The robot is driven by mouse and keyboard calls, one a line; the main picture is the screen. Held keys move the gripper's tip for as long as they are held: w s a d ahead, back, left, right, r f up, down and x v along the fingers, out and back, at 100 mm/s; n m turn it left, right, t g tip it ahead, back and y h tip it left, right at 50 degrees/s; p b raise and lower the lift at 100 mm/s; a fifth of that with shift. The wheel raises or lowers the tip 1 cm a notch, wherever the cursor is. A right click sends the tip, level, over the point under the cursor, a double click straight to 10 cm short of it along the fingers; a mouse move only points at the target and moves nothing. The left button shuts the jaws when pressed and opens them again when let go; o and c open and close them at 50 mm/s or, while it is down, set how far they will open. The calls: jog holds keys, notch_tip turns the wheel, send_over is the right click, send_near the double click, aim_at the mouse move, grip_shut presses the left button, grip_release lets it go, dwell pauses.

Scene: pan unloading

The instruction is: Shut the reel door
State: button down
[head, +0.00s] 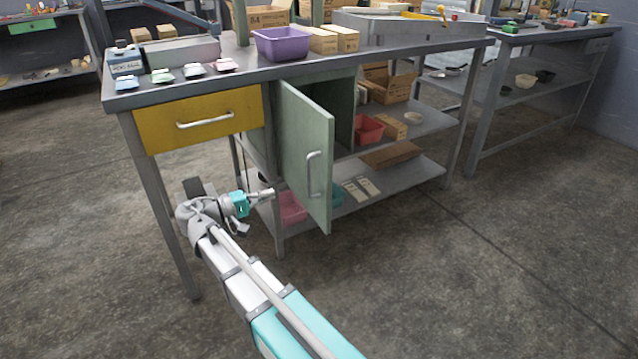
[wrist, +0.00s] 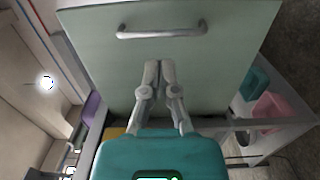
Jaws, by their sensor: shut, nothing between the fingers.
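The reel door (head: 297,150) is a pale green cabinet door under the workbench. It stands ajar, swung out toward me, with its free edge at the right. Its metal handle (head: 313,175) is near that edge. In the wrist view the door's outer face (wrist: 85,45) fills the middle, with the handle (wrist: 162,30) across the top. My gripper (head: 272,191) is low, left of the door, on its outer side. Its fingers (wrist: 159,64) are together and empty, pointing at the door face below the handle. I cannot tell whether they touch it.
A yellow drawer (head: 165,125) is shut left of the door. The workbench top (head: 245,72) carries a purple bin (head: 282,45) and cartons. The lower shelf (head: 400,178) holds bins, partly behind the door. A bench leg (head: 160,215) stands beside my arm. The floor at right is clear.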

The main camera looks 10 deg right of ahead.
aim_at(324, 178)
jog(key=shift+d, duration=0.1)
jog(key=shift+x, duration=6.9)
jog(key=shift+d, duration=0.2)
jog(key=shift+a, duration=0.15)
